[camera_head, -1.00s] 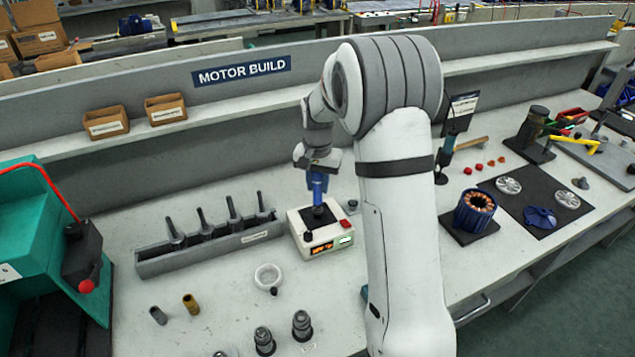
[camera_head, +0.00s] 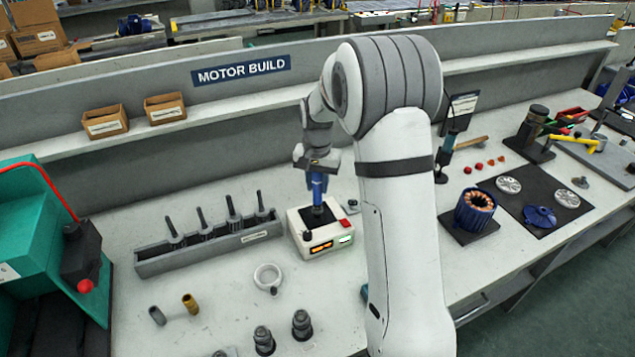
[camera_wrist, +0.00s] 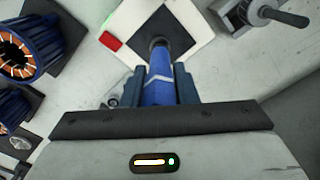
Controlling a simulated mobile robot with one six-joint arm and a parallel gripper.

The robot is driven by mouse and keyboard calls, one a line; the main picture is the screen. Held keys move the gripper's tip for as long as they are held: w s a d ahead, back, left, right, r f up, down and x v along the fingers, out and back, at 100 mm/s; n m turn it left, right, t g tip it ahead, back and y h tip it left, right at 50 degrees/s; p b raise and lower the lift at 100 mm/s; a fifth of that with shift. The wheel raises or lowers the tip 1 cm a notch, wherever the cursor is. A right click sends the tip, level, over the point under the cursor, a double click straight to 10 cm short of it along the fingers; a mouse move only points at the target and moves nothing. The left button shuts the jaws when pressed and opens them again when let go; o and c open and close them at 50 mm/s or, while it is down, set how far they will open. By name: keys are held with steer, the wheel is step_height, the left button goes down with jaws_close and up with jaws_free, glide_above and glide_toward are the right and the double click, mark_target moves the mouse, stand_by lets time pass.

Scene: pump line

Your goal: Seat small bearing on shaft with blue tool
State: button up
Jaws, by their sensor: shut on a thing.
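My gripper (camera_head: 318,185) is shut on an upright blue tool (camera_head: 319,193). In the wrist view my gripper's fingers (camera_wrist: 156,88) flank the blue tool (camera_wrist: 158,90), whose dark lower end stands at the black pad (camera_wrist: 173,30) of a white box. That white box (camera_head: 304,243) has a lit orange display, a green light and a red button. Whether the tool's tip touches the pad I cannot tell. A small dark round part (camera_head: 352,205) lies beside the box; I cannot tell if it is a bearing. I cannot make out a bearing at the tool's tip.
A grey rack (camera_head: 165,262) with several dark-handled tools stands left of the box. A white ring (camera_head: 267,274), a brass sleeve (camera_head: 190,304), a grey sleeve (camera_head: 157,316) and dark stepped parts (camera_head: 302,325) stand in front. A copper-wound stator (camera_head: 476,212) stands right.

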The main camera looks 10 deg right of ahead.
steer(key=shift+f+b, duration=0.45)
steer(key=shift+f, duration=0.3)
stand_by(0.5)
stand_by(0.4)
steer(key=shift+r+p, duration=1.25)
steer(key=shift+r, duration=0.8)
steer(key=shift+r+p, duration=3.15)
steer(key=shift+r, duration=1.8)
